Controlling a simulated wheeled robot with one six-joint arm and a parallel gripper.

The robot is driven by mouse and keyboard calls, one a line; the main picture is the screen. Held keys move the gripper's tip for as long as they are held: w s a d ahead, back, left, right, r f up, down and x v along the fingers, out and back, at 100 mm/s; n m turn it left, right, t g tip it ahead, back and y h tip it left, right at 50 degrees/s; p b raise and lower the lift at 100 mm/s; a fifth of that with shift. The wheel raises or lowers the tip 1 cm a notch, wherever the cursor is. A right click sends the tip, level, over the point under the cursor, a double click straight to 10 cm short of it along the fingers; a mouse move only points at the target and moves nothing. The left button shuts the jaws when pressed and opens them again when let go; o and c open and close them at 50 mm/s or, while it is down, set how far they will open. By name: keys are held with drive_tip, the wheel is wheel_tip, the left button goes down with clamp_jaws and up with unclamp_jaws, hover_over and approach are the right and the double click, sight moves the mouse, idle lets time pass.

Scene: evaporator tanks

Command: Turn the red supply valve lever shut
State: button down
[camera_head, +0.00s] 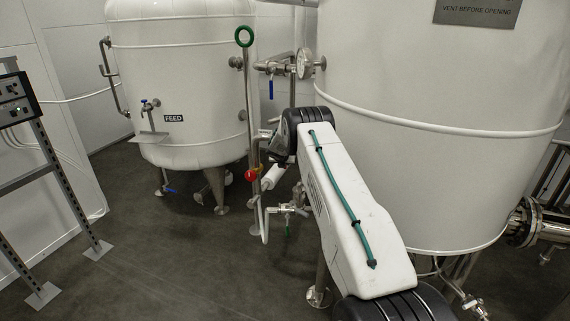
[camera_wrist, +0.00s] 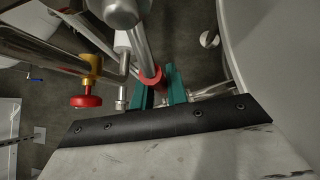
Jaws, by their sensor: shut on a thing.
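In the wrist view, my gripper (camera_wrist: 159,76) shows two green fingers closed on a red piece, which I take for the red supply valve lever (camera_wrist: 152,78). Only a short red part shows, at and between the fingertips, close to a grey pipe. The lever's angle cannot be told. In the head view my own arm reaches toward the pipes between the two tanks, and its dark wrist hides the fingers and the lever.
A separate red knob on a yellow stem (camera_wrist: 85,101) is left of the fingers. In the head view, a red ball (camera_head: 251,175) sits on the pipework. The FEED tank (camera_head: 185,60) stands left, a larger tank (camera_head: 430,170) right. Floor (camera_head: 150,250) is open at left.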

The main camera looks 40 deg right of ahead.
drive_tip(key=shift+s+d, duration=0.15)
drive_tip(key=c, duration=1.4)
unclamp_jaws()
drive_tip(key=shift+d, duration=0.1)
drive_tip(key=shift+a, duration=0.2)
drive_tip(key=shift+r, duration=0.1)
drive_tip(key=shift+a+r, duration=0.2)
drive_tip(key=v, duration=0.7)
drive_tip(key=shift+s, duration=0.1)
